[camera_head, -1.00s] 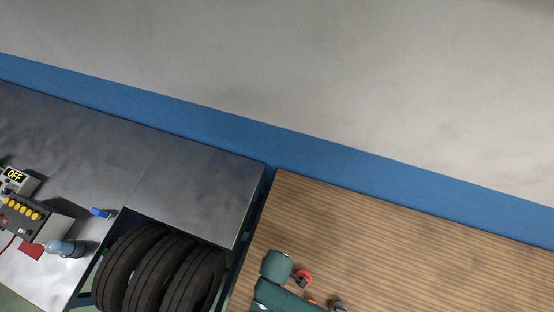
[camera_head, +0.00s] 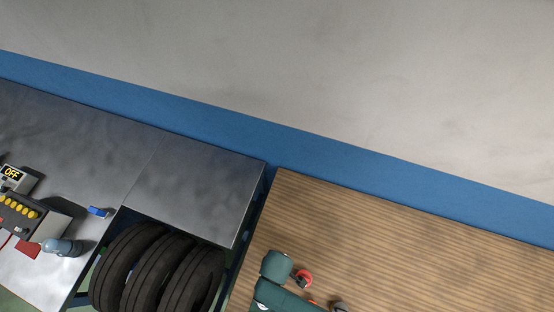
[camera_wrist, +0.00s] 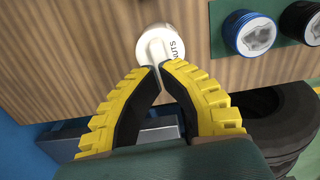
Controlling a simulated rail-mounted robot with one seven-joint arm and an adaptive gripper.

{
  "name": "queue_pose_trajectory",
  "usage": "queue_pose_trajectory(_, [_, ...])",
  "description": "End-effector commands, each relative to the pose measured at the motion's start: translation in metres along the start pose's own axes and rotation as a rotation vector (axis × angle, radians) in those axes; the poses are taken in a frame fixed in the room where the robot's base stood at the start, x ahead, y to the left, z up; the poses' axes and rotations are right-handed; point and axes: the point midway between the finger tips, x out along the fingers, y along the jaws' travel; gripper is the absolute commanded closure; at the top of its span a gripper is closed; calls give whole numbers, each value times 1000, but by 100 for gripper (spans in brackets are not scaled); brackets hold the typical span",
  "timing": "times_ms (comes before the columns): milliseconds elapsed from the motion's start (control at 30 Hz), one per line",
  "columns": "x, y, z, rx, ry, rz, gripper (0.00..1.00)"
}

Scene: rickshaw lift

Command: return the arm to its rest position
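My gripper (camera_wrist: 157,67) shows in the wrist view with two yellow ridged fingers and black inner pads. The fingertips come together, with a wedge of space behind them and nothing held between them. A white round container (camera_wrist: 158,42) marked "NUTS" stands on the wooden surface (camera_wrist: 75,52) just beyond the tips. It looks close to the tips, but I cannot tell whether they touch. In the head view, teal parts at the bottom edge look like my arm; my fingers cannot be made out there.
Dark tyres (camera_head: 160,275) stand in a rack beside a grey metal bench (camera_head: 190,190).

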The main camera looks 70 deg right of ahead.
Motion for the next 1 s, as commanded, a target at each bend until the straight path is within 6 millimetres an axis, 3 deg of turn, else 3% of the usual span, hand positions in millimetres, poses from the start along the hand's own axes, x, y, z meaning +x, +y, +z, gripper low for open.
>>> queue_pose_trajectory(1000, [28, 0, 0, 0, 0, 0, 100])
